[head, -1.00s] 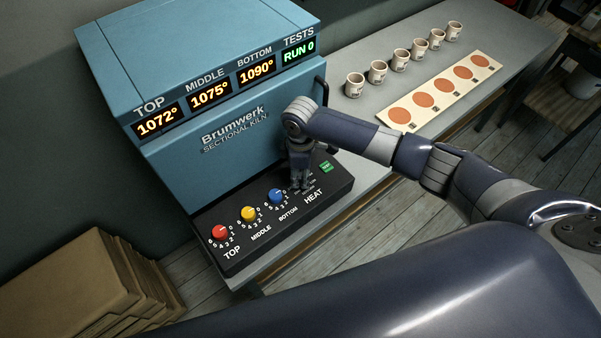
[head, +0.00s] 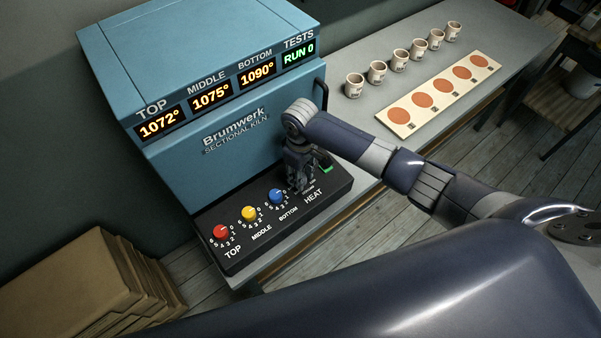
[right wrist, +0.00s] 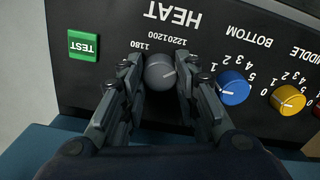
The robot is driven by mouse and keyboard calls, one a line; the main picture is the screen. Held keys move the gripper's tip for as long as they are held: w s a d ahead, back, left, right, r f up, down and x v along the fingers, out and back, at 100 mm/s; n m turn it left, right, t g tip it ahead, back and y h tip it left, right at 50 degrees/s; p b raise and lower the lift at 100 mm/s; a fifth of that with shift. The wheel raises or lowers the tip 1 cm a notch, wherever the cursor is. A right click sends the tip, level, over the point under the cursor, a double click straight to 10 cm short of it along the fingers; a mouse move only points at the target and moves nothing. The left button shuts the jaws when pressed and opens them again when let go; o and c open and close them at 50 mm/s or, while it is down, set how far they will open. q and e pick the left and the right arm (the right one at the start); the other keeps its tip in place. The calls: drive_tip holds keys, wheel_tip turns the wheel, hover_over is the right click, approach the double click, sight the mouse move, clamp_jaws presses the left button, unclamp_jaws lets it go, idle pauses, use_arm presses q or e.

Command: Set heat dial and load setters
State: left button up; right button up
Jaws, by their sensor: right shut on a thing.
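The blue kiln (head: 230,125) stands with a black control panel (head: 255,232) at its front. The grey heat dial (right wrist: 160,72) sits between the fingers of my right gripper (right wrist: 162,78) in the right wrist view, and the gripper is shut on it. In the head view my right gripper (head: 301,188) hides the dial. Red (head: 220,231), yellow (head: 249,213) and blue (head: 277,196) knobs sit to the left, labelled top, middle and bottom. The displays (head: 210,94) read 1072°, 1075° and 1090°. The tests display (head: 299,53) reads RUN 0. My left gripper is out of view.
A green test button (right wrist: 84,45) is beside the dial. Several small cups (head: 377,72) stand in a row on the bench (head: 365,168). A pale board (head: 441,108) with several orange discs lies there. Cardboard boxes (head: 80,285) are at the lower left.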

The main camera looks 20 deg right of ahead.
drive_tip(key=m, duration=0.3)
drive_tip(key=shift+m, duration=2.3)
drive_tip(key=o, duration=1.1)
wheel_tip(320, 180, up, 12)
drive_tip(key=shift+r, duration=0.1)
